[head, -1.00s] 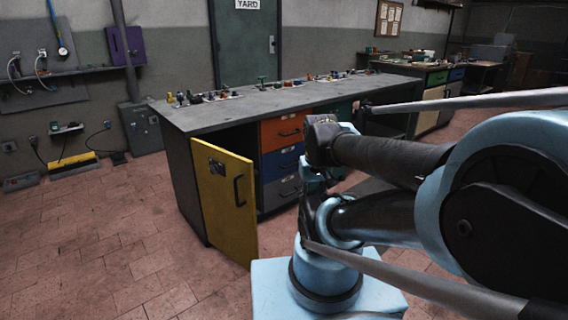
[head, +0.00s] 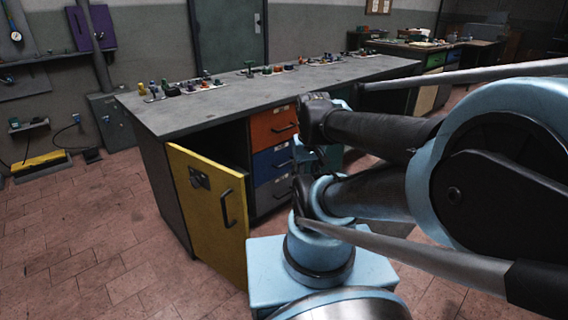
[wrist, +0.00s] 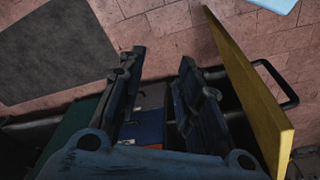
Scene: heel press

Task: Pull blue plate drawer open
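The blue drawer (head: 270,164) is in the bench's drawer stack, between an orange drawer (head: 268,128) above and a grey drawer (head: 268,196) below. Its front looks flush with the others, and its dark handle shows at the right, close to my arm. In the wrist view a blue front (wrist: 149,125) shows between my fingers, lower down. My gripper (wrist: 161,58) is open, with its two dark fingers apart and nothing between their tips. In the head view my arm hides most of the gripper, so its distance to the drawer handle is unclear.
A yellow cabinet door (head: 208,215) stands swung open left of the drawers; it also rises close beside my right finger in the wrist view (wrist: 250,95). The bench top (head: 230,110) holds several small fittings. The tiled floor (head: 90,240) at left is clear.

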